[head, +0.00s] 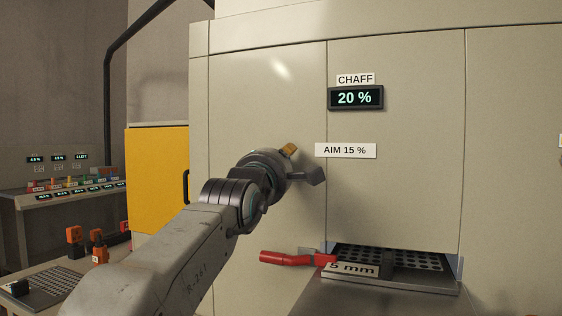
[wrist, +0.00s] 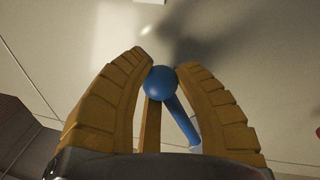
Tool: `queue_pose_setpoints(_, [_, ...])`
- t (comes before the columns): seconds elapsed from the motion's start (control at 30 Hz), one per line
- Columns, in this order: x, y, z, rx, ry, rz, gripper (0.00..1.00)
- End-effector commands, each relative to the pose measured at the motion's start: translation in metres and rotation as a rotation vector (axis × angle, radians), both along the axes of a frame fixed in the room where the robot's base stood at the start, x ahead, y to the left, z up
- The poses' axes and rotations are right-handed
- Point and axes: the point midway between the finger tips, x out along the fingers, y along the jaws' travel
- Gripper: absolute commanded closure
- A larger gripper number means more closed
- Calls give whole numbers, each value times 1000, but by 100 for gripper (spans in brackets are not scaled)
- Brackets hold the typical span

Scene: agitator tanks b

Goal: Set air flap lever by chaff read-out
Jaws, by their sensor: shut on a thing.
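In the wrist view my gripper (wrist: 160,80) is shut on the blue ball knob of a lever (wrist: 161,83). The knob sits between the yellow finger pads, and its blue rod runs down and to the right between them. In the head view my gripper (head: 304,163) is at the machine's front panel, left of the AIM 15 % label (head: 345,150); the lever is hidden there behind my arm. The chaff read-out (head: 355,97) shows 20 % above that label.
A red handle (head: 285,258) sticks out at the lower front of the machine, beside a perforated sieve (head: 432,262) marked 5 mm. A yellow cabinet (head: 155,180) stands to the left. A bench (head: 60,200) with small displays is at the far left.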

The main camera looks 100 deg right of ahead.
Motion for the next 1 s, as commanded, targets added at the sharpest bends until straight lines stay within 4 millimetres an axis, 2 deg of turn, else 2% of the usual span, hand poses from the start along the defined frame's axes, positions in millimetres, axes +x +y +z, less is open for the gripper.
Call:
queue_pose_setpoints(0.17, [-1,1,1,-1,2,-2,100])
queue_pose_setpoints(0.2, [-1,1,1,-1,2,-2,70])
queue_pose_setpoints(0.47, [0,0,0,0,2,-1,46])
queue_pose_setpoints(0.77, [0,1,0,1,2,0,45])
queue_pose_setpoints(1.0, [7,17,-2,0,2,-1,45])
